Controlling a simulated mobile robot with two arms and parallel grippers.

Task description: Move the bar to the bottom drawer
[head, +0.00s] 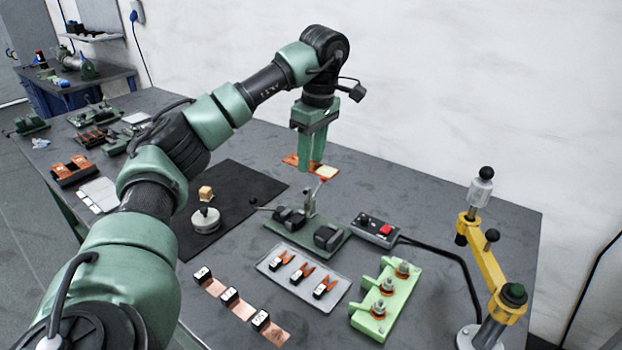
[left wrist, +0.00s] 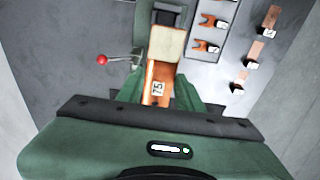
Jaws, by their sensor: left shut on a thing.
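My left gripper (head: 311,166) is shut on an orange-copper bar (head: 291,160) and holds it above the table behind the green clamp. The bar has a pale beige block (head: 327,172) at one end. In the left wrist view the bar (left wrist: 156,99) lies between the green fingers (left wrist: 158,92), with a white label reading 75 on it. The beige block (left wrist: 167,50) extends beyond the fingertips. No drawer can be made out in either view. My right gripper is not in view.
The back right tabletop is clear.

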